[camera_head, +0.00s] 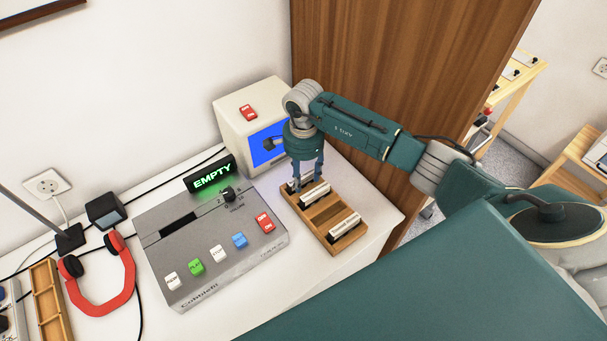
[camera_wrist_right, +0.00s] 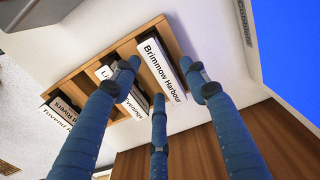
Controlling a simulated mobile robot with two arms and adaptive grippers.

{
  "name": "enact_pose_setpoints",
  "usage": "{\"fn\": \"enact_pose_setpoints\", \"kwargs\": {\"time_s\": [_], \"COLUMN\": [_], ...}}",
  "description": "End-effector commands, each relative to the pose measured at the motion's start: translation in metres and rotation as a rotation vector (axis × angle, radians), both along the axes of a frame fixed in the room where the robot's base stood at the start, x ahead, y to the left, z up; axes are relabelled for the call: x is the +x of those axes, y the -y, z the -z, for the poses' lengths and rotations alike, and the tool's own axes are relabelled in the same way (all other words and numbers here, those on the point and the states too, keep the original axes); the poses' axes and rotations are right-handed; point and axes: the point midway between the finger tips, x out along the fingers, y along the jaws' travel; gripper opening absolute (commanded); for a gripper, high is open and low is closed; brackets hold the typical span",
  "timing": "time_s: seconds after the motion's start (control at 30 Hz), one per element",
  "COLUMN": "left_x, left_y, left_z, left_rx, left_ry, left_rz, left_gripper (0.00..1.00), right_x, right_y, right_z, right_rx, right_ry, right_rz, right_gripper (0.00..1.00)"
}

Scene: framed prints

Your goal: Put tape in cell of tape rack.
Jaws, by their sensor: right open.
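The wooden tape rack (camera_head: 325,214) stands on the white table, right of the grey tape deck; its edge also shows in the right wrist view (camera_wrist_right: 90,72). Several cells show, and at least one between the labelled tapes is bare. A tape labelled "Brimmow Harbour" (camera_wrist_right: 163,70) sits at one end. A second white-labelled tape (camera_head: 315,193) is beside it, and a third (camera_head: 345,227) is near the front end. My right gripper (camera_head: 306,187) points down at the rack's back end. Its open fingers (camera_wrist_right: 160,82) are around the "Brimmow Harbour" tape; contact is unclear. My left gripper is out of view.
The grey deck (camera_head: 190,275) has coloured buttons and a lit "EMPTY" sign (camera_head: 212,176) behind it. A cream monitor (camera_head: 237,122) stands close behind the rack. Red headphones (camera_head: 105,305) and a wooden tray (camera_head: 48,300) lie at left. A wooden panel (camera_head: 385,60) rises behind my right arm.

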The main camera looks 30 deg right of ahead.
Motion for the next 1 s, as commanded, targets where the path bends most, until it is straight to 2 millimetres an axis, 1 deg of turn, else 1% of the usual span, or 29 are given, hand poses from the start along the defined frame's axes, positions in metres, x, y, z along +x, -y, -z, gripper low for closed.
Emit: {"fn": "enact_pose_setpoints", "kwargs": {"time_s": [0.17,0.4,0.53,0.7,1.0], "left_x": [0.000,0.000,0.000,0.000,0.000], "left_y": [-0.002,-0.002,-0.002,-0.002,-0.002], "left_z": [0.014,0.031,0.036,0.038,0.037], "left_rx": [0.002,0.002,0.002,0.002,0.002], "left_ry": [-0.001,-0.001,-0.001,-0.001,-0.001], "left_rz": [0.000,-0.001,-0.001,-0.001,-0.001], "left_gripper": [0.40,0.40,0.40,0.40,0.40], "right_x": [0.003,0.002,0.001,0.001,0.000], "right_y": [0.002,0.001,0.001,0.000,0.000], "right_z": [-0.031,-0.083,-0.103,-0.117,-0.119], "right_rx": [-0.002,-0.001,-0.001,0.000,-0.001], "right_ry": [0.010,0.008,0.006,0.004,0.003], "right_rz": [-0.001,-0.001,0.000,0.000,0.000], "right_gripper": [0.45,0.45,0.45,0.45,0.45]}}
